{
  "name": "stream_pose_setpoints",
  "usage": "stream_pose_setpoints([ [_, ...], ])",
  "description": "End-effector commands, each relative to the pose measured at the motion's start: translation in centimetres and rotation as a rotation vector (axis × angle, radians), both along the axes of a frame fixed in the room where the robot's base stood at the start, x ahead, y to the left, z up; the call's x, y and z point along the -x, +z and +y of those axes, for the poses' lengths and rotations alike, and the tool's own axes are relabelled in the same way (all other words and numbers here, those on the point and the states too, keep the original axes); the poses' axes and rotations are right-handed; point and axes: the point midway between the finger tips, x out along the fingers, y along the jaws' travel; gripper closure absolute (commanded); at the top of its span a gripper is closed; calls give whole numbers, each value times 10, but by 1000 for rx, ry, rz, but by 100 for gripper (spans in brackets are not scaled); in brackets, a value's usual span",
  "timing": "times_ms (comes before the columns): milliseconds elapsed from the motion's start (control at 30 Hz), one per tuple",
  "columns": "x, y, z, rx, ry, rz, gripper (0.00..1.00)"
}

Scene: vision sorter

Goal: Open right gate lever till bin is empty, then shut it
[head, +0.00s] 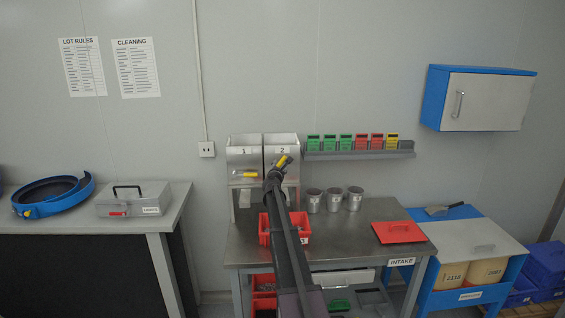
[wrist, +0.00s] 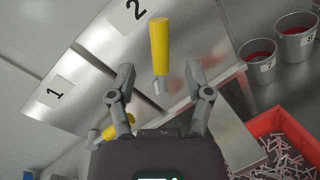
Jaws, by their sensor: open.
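Two grey metal bins stand at the back of the bench, labelled 1 (head: 243,160) and 2 (head: 290,142). Bin 2 is the right one. Its yellow gate lever (head: 281,161) is tilted steeply upward; in the wrist view the lever (wrist: 159,45) stands between and beyond my fingers. The left lever (head: 245,175) lies roughly level. My gripper (wrist: 160,82) is open, with a finger on each side of the right lever and apart from it. In the head view my arm hides part of bin 2's front. The inside of bin 2 cannot be made out.
A red tray (head: 264,232) below the bins holds many small metal parts, also seen in the wrist view (wrist: 254,127). Several metal cups (head: 333,199) stand to its right. A red lid (head: 400,232) lies on the bench's right side. A rack of coloured cards (head: 360,155) is on the wall.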

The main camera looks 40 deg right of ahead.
Motion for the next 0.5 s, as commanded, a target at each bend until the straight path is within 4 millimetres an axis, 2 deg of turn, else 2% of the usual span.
stream_pose_setpoints([
  [33, -9, 0, -8, 0, 0, 0, 35],
  [200, -27, 0, -25, 0, 0, 0, 35],
  [500, -44, 0, -45, 0, 0, 0, 35],
])
